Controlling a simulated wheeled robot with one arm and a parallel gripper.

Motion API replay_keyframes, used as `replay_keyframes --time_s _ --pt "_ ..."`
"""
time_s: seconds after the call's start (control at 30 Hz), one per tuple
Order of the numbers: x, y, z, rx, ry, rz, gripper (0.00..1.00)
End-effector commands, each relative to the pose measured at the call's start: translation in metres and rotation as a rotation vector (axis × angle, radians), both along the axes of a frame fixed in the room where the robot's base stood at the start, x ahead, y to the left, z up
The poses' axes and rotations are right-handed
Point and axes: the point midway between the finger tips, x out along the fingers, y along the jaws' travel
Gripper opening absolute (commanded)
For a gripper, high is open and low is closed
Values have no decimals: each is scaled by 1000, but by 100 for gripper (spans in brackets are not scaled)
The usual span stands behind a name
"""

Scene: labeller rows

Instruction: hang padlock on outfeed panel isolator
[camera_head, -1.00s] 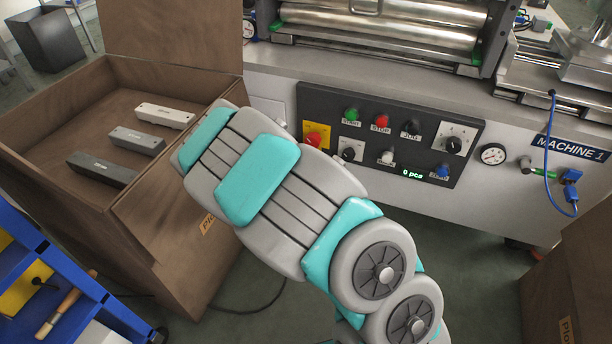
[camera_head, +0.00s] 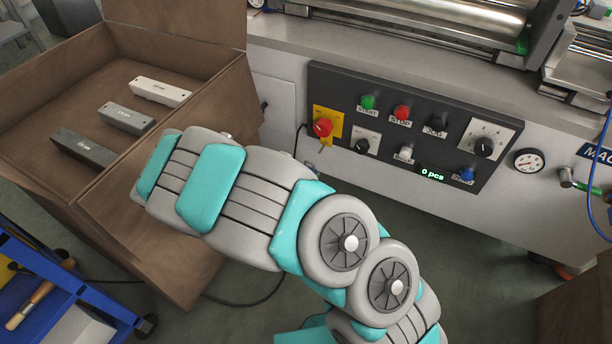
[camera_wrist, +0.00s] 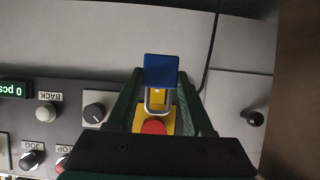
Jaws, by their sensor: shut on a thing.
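The outfeed panel isolator, a red knob on a yellow plate, is at the left end of the dark control panel in the head view (camera_head: 323,127). It also shows in the wrist view (camera_wrist: 153,127), where the panel appears upside down. My gripper (camera_wrist: 160,82) is shut on a blue padlock (camera_wrist: 160,70). The padlock's grey shackle points towards the red knob and overlaps the yellow plate in the picture. I cannot tell whether the shackle touches or passes through anything.
The dark control panel (camera_head: 410,165) carries other knobs and buttons. A brown box (camera_head: 205,85) holding three long blocks stands left of the machine. A blue cart (camera_head: 75,285) is at lower left, and a gauge (camera_head: 528,161) sits right of the panel.

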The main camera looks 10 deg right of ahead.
Motion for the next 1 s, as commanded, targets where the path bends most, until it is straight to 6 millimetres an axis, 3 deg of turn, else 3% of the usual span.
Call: replay_keyframes --time_s 1.0 --pt "45 -33 -5 0 0 1 0"
